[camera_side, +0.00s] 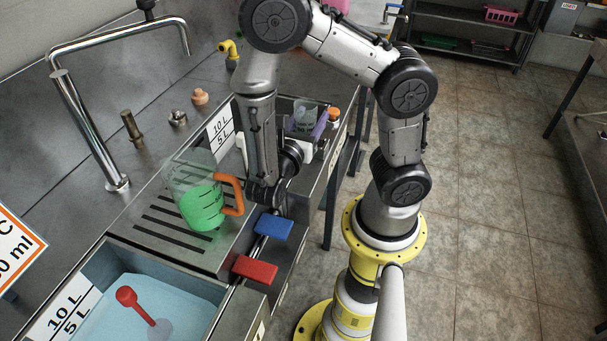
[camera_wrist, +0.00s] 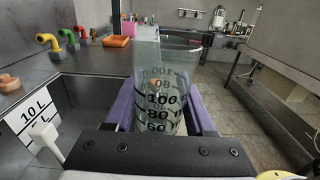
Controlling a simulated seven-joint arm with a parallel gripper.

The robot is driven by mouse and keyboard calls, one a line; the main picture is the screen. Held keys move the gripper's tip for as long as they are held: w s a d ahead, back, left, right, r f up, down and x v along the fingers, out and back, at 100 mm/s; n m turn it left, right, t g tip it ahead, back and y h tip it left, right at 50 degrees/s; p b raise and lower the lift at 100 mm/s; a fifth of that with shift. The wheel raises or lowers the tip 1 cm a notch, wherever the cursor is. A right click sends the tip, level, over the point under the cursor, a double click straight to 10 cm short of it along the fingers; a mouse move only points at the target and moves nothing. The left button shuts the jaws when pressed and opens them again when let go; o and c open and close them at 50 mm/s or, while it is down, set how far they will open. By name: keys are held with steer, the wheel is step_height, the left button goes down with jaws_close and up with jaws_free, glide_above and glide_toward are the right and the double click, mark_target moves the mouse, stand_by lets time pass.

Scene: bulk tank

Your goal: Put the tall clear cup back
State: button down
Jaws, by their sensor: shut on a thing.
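The tall clear cup (camera_wrist: 165,75) stands upright between the purple fingers of my gripper (camera_wrist: 162,118) in the wrist view. It has black graduation marks and numbers, with no coloured liquid visible in it. My gripper is shut on it. In the side view the cup (camera_side: 303,117) shows small beyond my arm, with a purple finger of my gripper (camera_side: 319,127) at its right. It is over or near the far basin. My arm hides part of this area, and I cannot tell whether the cup's base touches anything.
A clear jug (camera_side: 199,200) with green liquid and an orange handle stands on the slotted drainboard (camera_side: 160,235). The near basin holds pale blue liquid (camera_side: 105,318) and a red-handled ladle (camera_side: 127,297). A tall faucet (camera_side: 85,120) stands behind. A white handle (camera_wrist: 45,137) rises at left in the wrist view.

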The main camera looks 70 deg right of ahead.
steer(key=shift+w+a+f, duration=0.15)
steer(key=shift+a+f, duration=0.05)
steer(key=shift+f, duration=3.85)
steer(key=shift+f, duration=0.1)
steer(key=shift+c, duration=1.2)
jaws_free()
steer(key=a, duration=1.2)
